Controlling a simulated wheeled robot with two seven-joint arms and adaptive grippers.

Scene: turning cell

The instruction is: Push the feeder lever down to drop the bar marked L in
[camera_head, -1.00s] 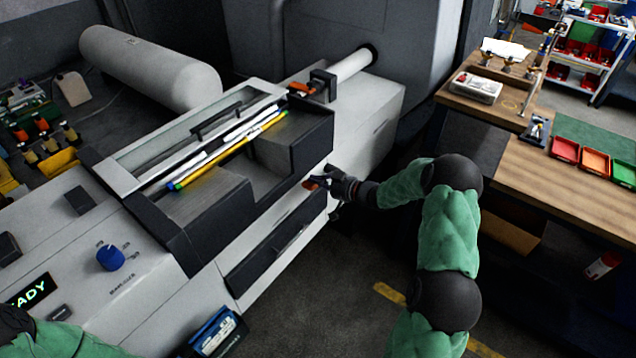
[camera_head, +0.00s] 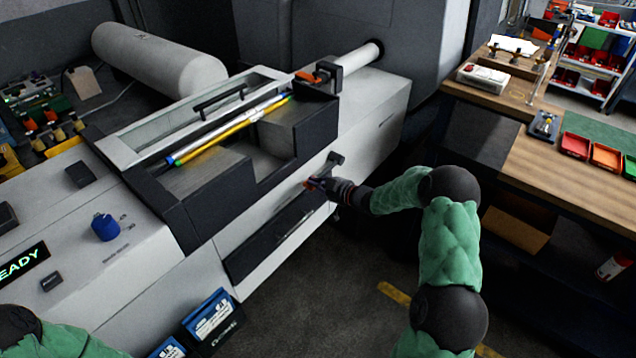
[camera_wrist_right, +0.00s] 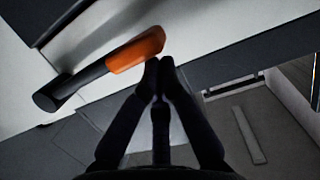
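The feeder lever has an orange grip (camera_wrist_right: 137,50) and a black shaft (camera_wrist_right: 75,85). In the head view its small orange end (camera_head: 309,183) shows on the machine's front face, beside my right gripper (camera_head: 322,185). In the right wrist view, my right gripper (camera_wrist_right: 159,68) has its fingertips together just beside the orange grip; I cannot tell whether they touch it. No object shows between them. Bars (camera_head: 230,132) with blue, yellow and green parts lie in the feeder trough (camera_head: 205,170). No L mark is legible. My left gripper is out of view.
A dark recessed panel (camera_head: 275,238) lies below the lever on the machine front. A blue knob (camera_head: 105,228) and a READY display (camera_head: 22,262) are at left. Blue boxes (camera_head: 212,318) stand at the bottom. A wooden workbench (camera_head: 570,180) is at right; floor lies between.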

